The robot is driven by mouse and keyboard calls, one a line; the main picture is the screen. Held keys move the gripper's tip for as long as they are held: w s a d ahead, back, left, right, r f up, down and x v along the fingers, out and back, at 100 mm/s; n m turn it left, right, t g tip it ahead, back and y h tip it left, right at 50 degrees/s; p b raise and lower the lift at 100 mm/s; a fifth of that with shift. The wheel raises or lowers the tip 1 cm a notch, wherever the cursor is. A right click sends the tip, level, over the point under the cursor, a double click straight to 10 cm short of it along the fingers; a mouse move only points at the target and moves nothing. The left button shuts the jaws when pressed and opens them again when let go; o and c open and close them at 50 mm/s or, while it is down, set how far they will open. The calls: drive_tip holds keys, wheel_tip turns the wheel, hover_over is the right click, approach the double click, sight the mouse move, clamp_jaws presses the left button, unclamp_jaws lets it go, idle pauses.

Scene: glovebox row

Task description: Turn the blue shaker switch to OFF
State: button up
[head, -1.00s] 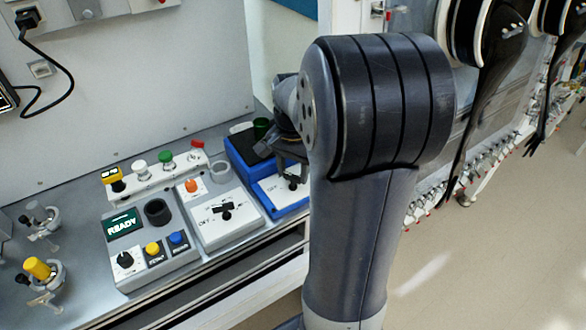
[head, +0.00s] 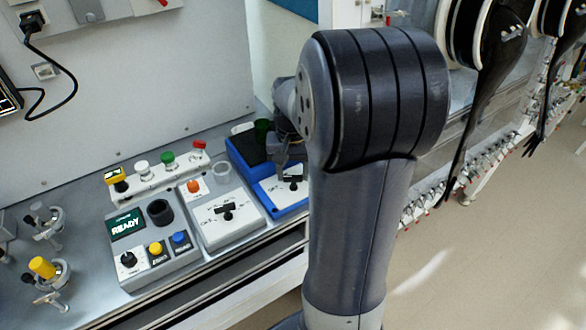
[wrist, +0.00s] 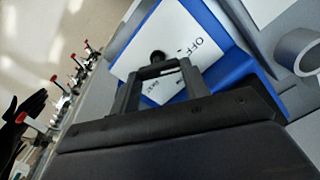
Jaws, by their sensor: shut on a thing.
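The blue shaker (head: 235,150) is a blue box with a white front panel and a dark top platform. In the wrist view its white panel (wrist: 172,32) carries the word OFF, with a second label partly hidden between my fingers. Its black switch (head: 292,179) stands on that panel, and its round end (wrist: 157,57) shows in the wrist view. My gripper (head: 290,152) reaches down over the panel, partly hidden by my arm. In the wrist view my gripper (wrist: 160,72) is shut on the switch handle. I cannot tell exactly where the switch points.
Left of the shaker stand a white device (head: 225,226) with a similar black switch, and a grey READY console (head: 145,250) with coloured buttons. A green container (head: 262,131) stands behind. A grey ring (wrist: 300,52) shows at right in the wrist view. Bench space is tight.

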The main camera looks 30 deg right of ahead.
drive_tip(key=shift+n, duration=0.3)
drive_tip(key=o, duration=1)
wheel_tip(320, 180, up, 11)
drive_tip(key=shift+f, duration=0.1)
idle(0.6)
wheel_tip(320, 180, down, 11)
drive_tip(key=shift+r, duration=0.1)
idle(0.3)
